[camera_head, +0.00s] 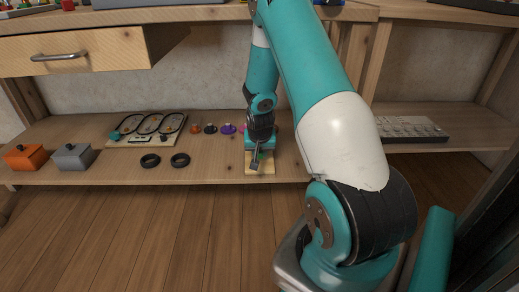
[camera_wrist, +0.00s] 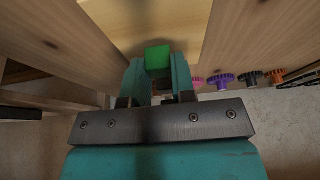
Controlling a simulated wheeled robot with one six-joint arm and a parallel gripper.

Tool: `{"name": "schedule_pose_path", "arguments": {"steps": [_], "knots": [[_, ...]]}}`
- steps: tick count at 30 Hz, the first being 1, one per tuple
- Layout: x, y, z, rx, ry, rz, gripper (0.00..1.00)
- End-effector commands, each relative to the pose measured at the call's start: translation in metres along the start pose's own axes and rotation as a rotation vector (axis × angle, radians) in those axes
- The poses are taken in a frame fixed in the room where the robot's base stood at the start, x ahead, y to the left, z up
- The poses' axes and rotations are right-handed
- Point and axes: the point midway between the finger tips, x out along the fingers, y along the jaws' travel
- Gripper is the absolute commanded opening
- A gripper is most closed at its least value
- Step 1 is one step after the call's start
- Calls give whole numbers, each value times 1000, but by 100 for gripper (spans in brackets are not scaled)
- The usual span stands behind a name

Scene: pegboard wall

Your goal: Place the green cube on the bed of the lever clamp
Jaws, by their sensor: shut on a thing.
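The green cube (camera_wrist: 158,60) is between the two fingertips of my gripper (camera_wrist: 160,80) in the wrist view. The gripper is shut on it. In the head view my gripper (camera_head: 260,145) points down over the lower shelf, above the lever clamp (camera_head: 259,169). The clamp shows a pale base at the shelf's front edge and a grey lever part; my gripper hides much of it. Only a small bit of green shows there, so I cannot tell whether the cube touches the bed.
Pink, purple (camera_head: 228,129), black and orange knobs stand left of my gripper. Two black rings (camera_head: 150,160), a looped-track board (camera_head: 147,141), a grey box (camera_head: 72,156) and an orange box (camera_head: 25,157) are farther left. A drawer (camera_head: 75,52) juts out above. A keyed panel (camera_head: 408,128) lies right.

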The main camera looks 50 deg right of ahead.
Motion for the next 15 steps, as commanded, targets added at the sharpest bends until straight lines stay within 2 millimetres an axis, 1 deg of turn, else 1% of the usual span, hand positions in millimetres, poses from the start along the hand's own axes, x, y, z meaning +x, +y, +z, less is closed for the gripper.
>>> {"name": "schedule_pose_path", "arguments": {"steps": [2, 3, 5, 6, 13, 15], "knots": [[2, 0, -2, 1, 6, -1, 0], [2, 0, -2, 1, 6, -1, 33], [2, 0, -2, 1, 7, -1, 47], [2, 0, -2, 1, 7, -1, 50], [2, 0, -3, 1, 9, -2, 50], [-2, -1, -5, 1, 11, -2, 50]]}}
